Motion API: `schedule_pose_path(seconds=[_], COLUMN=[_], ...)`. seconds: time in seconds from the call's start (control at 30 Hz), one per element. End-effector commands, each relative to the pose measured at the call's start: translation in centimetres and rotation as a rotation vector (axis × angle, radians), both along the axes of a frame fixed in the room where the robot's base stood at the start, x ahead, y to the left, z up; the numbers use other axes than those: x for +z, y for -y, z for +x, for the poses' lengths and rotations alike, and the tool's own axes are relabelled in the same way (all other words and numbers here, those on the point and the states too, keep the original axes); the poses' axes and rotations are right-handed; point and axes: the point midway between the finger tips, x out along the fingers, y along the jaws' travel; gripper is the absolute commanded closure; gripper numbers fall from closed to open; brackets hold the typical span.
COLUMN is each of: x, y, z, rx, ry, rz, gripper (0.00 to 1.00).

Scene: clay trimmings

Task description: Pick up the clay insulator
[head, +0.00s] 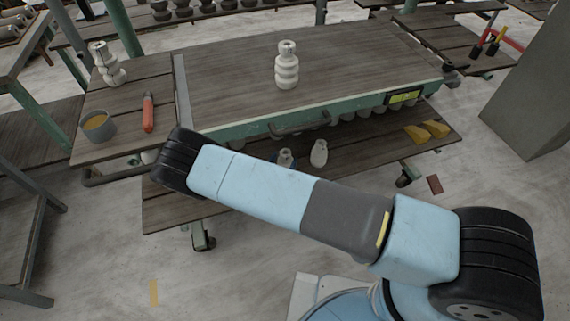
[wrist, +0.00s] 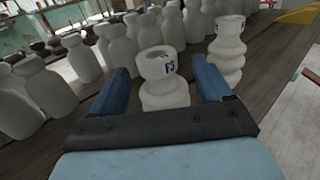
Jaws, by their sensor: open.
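In the wrist view a pale clay insulator (wrist: 163,80), ribbed and with a dark mark on its collar, stands upright between the blue fingers of my gripper (wrist: 160,70). The gripper is open, with one finger on each side; I cannot tell whether either touches it. A second ribbed insulator (wrist: 228,52) stands just right of the right finger. In the head view my arm hides most of the gripper over the lower shelf (head: 380,150). Another white ribbed insulator (head: 287,68) stands on the tabletop, and one more (head: 106,66) on the left side table.
Several pale bottle-shaped pieces (wrist: 85,60) crowd the left and back of the gripper. Yellow wedges (head: 427,131) lie at the shelf's right end. The tabletop's green edge rail (head: 350,112) runs above the shelf. A grey cup (head: 97,124) and orange-handled tool (head: 148,112) lie left.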

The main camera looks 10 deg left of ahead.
Motion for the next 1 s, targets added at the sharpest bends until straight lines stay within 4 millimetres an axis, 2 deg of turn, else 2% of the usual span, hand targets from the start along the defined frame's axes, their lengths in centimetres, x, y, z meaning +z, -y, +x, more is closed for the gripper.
schedule_pose_path(seconds=[0.17,0.4,0.67,1.0], x=[-0.1,-0.2,-0.1,-0.1], y=[0.0,0.3,0.3,0.3], z=[1.5,4.6,5.0,5.0], rx=[-0.001,0.0,0.0,0.0], ry=[0.0,0.0,0.0,0.0], rz=[0.001,0.001,0.0,0.001], gripper=[0.22,0.22,0.22,0.53])
